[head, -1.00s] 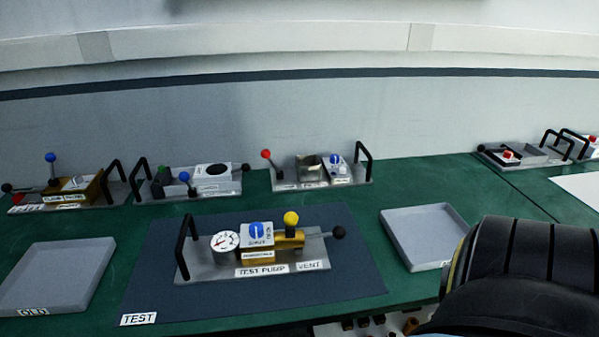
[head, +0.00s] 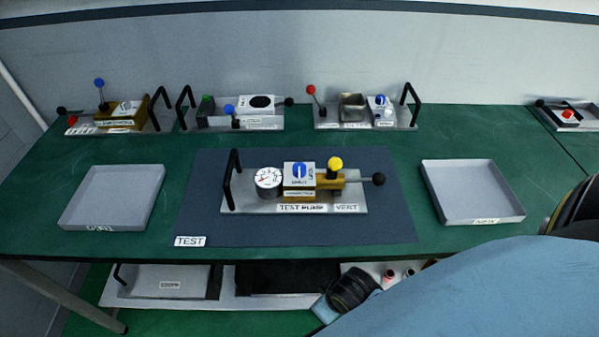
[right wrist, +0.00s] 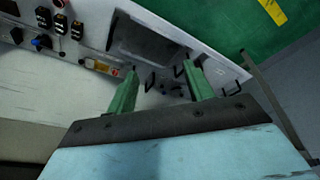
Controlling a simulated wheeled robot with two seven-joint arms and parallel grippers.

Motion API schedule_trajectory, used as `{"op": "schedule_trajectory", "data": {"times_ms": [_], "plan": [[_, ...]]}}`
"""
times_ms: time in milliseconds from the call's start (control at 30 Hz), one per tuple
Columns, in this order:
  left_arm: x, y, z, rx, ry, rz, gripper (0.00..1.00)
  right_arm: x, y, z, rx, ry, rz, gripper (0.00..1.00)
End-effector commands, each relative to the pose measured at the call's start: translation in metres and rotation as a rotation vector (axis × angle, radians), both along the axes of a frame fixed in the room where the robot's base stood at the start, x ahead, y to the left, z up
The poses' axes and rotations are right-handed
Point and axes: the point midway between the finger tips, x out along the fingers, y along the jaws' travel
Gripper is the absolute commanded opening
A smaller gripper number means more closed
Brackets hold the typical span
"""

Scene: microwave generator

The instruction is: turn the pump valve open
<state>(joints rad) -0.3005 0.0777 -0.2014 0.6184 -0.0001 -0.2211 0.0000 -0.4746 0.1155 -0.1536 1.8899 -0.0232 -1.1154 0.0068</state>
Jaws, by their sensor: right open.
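The test pump (head: 290,190) stands on the dark blue test mat (head: 200,220) in the middle of the table. It has a round gauge (head: 268,179), a white block with a blue knob (head: 299,170), a yellow ball knob (head: 335,163) and a lever with a black ball (head: 378,179) at its right, by the vent label. Which part is the valve I cannot tell for sure. My right gripper (right wrist: 165,88) shows in the right wrist view with its green fingers apart and nothing between them. It is away from the pump. My left gripper is not in view.
Empty grey trays stand left (head: 113,197) and right (head: 472,192) of the mat. Other devices with levers line the table's back, such as the one with a red ball knob (head: 311,89). A lower shelf (head: 160,300) holds more items. My arm covers the bottom right.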

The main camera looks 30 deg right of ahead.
Motion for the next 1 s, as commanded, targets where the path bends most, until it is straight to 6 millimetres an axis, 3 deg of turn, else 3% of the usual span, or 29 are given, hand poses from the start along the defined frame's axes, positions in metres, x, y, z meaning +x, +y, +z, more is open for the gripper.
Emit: {"op": "schedule_trajectory", "data": {"times_ms": [33, 100, 500, 767, 867, 1000], "plan": [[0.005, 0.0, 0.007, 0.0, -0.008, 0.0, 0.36, 0.004, 0.0, 0.029, 0.0, -0.017, -0.002, 0.52], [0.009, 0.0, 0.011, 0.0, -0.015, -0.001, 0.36, 0.006, 0.0, 0.057, -0.001, -0.031, -0.005, 0.52], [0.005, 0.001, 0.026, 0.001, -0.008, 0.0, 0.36, 0.009, -0.004, 0.177, -0.011, -0.123, -0.014, 0.52], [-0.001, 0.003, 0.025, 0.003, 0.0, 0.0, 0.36, 0.116, -0.008, 0.236, -0.138, -0.584, 0.045, 0.52], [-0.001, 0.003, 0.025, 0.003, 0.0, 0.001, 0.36, 0.154, -0.003, 0.27, -0.187, -0.785, 0.098, 0.52], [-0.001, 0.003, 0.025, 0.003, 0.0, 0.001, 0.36, 0.203, 0.018, 0.337, -0.267, -1.13, 0.237, 0.52]]}}
